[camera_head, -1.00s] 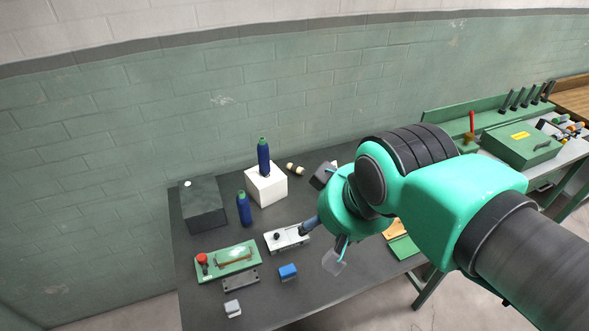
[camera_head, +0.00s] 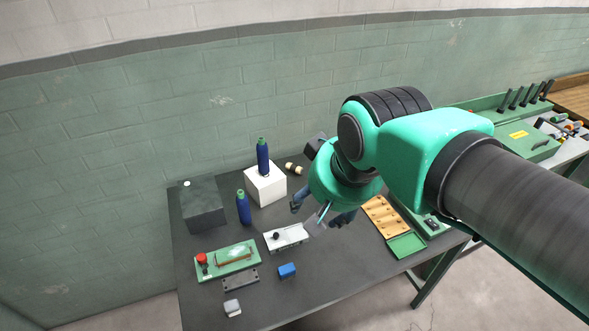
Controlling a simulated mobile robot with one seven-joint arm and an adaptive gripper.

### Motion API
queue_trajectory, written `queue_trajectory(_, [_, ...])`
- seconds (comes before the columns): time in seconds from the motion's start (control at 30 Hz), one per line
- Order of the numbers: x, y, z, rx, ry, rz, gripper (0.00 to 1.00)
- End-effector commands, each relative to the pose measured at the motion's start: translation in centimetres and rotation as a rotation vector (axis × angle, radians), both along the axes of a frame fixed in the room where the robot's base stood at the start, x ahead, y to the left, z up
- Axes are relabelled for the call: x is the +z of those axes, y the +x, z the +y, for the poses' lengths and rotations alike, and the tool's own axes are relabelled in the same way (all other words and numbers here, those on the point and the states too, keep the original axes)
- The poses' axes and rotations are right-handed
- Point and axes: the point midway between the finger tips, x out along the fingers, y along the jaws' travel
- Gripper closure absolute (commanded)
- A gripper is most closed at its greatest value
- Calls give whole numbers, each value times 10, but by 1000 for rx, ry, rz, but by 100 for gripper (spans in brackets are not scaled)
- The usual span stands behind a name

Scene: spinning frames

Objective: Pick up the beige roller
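The beige roller (camera_head: 294,168), a small pale cylinder with a dark band, lies on the dark table near the wall, just right of the white block. My gripper (camera_head: 318,212) is above the table, below and to the right of the roller in the picture. Its fingers are spread apart, with nothing seen between them. The gripper and the roller are apart. My wrist hides part of the table to the right of the roller.
A blue bottle (camera_head: 263,157) stands on the white block (camera_head: 266,187), close left of the roller. Another blue bottle (camera_head: 243,208) stands nearby. A white box (camera_head: 287,238), a blue block (camera_head: 287,271) and a wooden board (camera_head: 384,216) lie nearer the front.

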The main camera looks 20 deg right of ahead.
Motion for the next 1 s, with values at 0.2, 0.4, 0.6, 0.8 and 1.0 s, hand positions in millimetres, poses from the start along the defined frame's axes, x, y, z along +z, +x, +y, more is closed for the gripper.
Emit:
queue_trajectory(0.2, [19, 45, -6, -161, 70, 36, 39])
queue_trajectory(0.4, [30, 89, -13, -318, 133, 67, 39])
queue_trajectory(0.6, [35, 134, -21, -476, 193, 95, 39])
queue_trajectory(0.8, [35, 180, -31, -638, 248, 123, 39])
queue_trajectory(1.0, [28, 227, -42, -800, 298, 148, 39])
